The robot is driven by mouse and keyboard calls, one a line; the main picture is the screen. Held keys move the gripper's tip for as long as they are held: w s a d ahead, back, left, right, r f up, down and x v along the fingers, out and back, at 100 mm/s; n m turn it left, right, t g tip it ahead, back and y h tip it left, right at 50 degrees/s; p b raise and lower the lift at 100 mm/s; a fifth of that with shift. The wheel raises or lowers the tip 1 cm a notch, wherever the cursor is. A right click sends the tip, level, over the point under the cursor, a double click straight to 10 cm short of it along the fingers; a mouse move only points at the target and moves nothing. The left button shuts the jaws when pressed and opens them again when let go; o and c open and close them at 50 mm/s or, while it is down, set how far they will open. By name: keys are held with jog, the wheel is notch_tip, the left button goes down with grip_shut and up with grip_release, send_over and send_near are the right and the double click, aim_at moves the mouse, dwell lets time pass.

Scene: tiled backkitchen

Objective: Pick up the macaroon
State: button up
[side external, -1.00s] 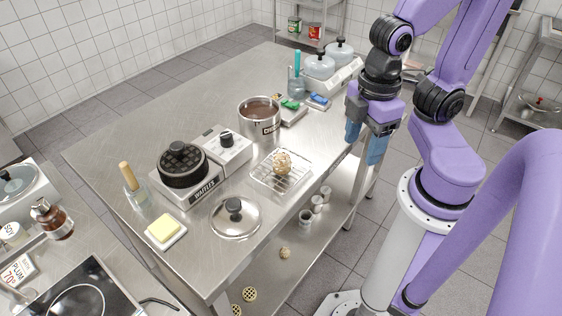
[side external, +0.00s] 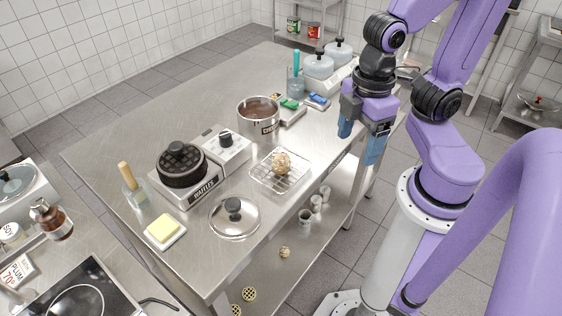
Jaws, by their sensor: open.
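A round, tan, rough-surfaced ball (side external: 281,162), which looks like the macaroon, sits on a wire rack (side external: 262,181) near the right edge of the steel table. Another similar small tan ball (side external: 285,252) is lower down, below the tabletop. My gripper (side external: 359,143) has blue fingers spread apart with nothing between them. It hangs above the table's right edge, to the right of and beyond the rack, apart from the ball.
A steel pot (side external: 258,120) of brown liquid stands behind the rack. A waffle iron (side external: 183,170), a glass lid (side external: 235,216) and a butter dish (side external: 165,231) are left of it. Bare tabletop lies between pot and gripper.

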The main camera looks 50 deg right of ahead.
aim_at(281, 155)
jog(key=w+a+r+n, duration=0.2)
jog(key=w+r, duration=0.1)
jog(key=w, duration=0.5)
jog(key=w+a+r+n, duration=0.1)
jog(key=w+r+n, duration=0.1)
jog(key=w, duration=0.6)
notch_tip(281, 155, down, 17)
jog(key=shift+f, duration=0.1)
jog(key=c, duration=1.1)
